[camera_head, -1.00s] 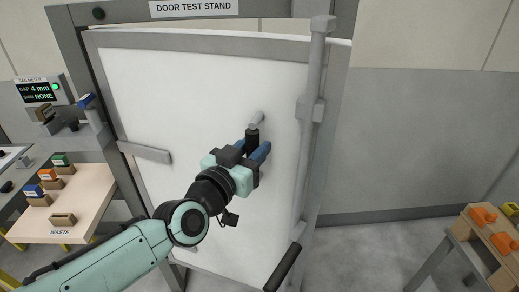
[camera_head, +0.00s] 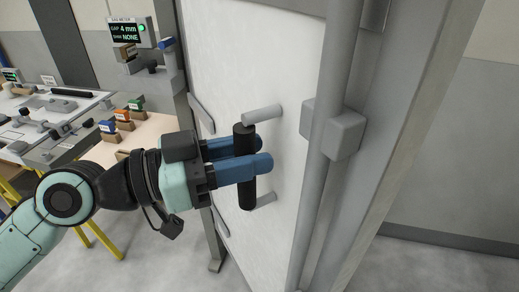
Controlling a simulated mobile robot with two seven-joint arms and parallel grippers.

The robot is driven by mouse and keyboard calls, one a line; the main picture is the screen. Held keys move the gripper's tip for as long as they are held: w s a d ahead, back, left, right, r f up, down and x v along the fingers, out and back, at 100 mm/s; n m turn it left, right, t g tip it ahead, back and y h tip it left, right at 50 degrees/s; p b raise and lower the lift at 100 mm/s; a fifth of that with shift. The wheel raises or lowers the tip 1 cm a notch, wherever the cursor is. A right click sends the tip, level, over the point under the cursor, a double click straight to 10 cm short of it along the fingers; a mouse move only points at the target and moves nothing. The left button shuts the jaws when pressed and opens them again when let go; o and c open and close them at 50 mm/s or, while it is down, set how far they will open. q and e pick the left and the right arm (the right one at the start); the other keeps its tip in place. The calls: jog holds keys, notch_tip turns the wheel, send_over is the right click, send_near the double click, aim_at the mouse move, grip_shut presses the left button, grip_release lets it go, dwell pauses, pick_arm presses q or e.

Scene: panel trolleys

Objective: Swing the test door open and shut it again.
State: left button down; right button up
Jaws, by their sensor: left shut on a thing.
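The white test door (camera_head: 235,50) fills the middle of the head view. A black upright pull handle (camera_head: 244,194) stands off its face on two grey stubs. My left gripper (camera_head: 252,160), with blue fingers, comes in from the left and is shut on the handle's grip. A grey vertical rod (camera_head: 335,75) with a block (camera_head: 334,130) runs along the door's right side, beside the grey frame post (camera_head: 410,130). I cannot tell whether the door stands ajar. My right gripper is not in view.
A gap meter (camera_head: 128,32) at the upper left reads "GAP 4 mm, SHIM NONE" with a green light. Small coloured-topped blocks (camera_head: 122,118) sit on a wooden bench at the left. Grey floor (camera_head: 430,268) is clear at the right.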

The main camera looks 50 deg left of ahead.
pick_arm(q)
jog(key=c, duration=0.9)
grip_release()
jog(key=v, duration=1.3)
jog(key=shift+s+r+p, duration=0.1)
jog(key=shift+s+p, duration=0.05)
jog(key=shift+p, duration=0.15)
